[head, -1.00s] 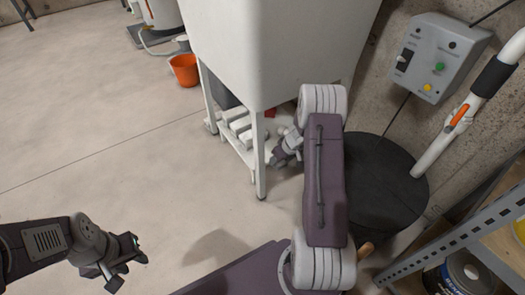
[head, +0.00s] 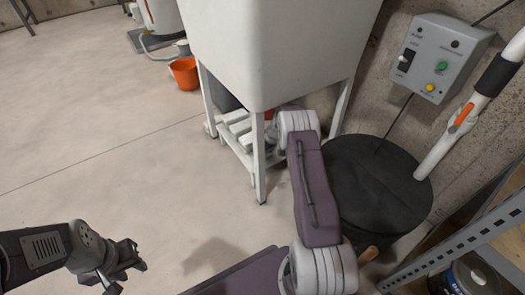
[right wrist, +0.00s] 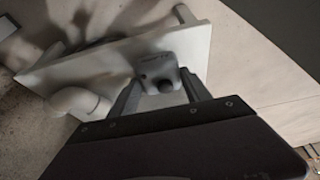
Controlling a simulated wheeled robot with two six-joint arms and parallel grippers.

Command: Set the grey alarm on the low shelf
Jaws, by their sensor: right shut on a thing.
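The grey alarm (right wrist: 158,70), a small grey box with a dark round spot, is between the fingers of my right gripper (right wrist: 160,92) in the right wrist view. The gripper is shut on it. The white low shelf (right wrist: 75,70) lies behind the alarm; I cannot tell whether they touch. In the head view the slatted low shelf (head: 237,130) is under the white sink, and my right gripper and the alarm are hidden behind the sink and my arm. My left gripper (head: 128,270) is open and empty over the floor at lower left.
The white sink (head: 265,50) stands on thin legs above the shelf. A black round bin (head: 375,185) is close to the right of my arm. A grey control box (head: 440,55) hangs on the wall. An orange bucket (head: 184,73) stands at the back. The floor at left is clear.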

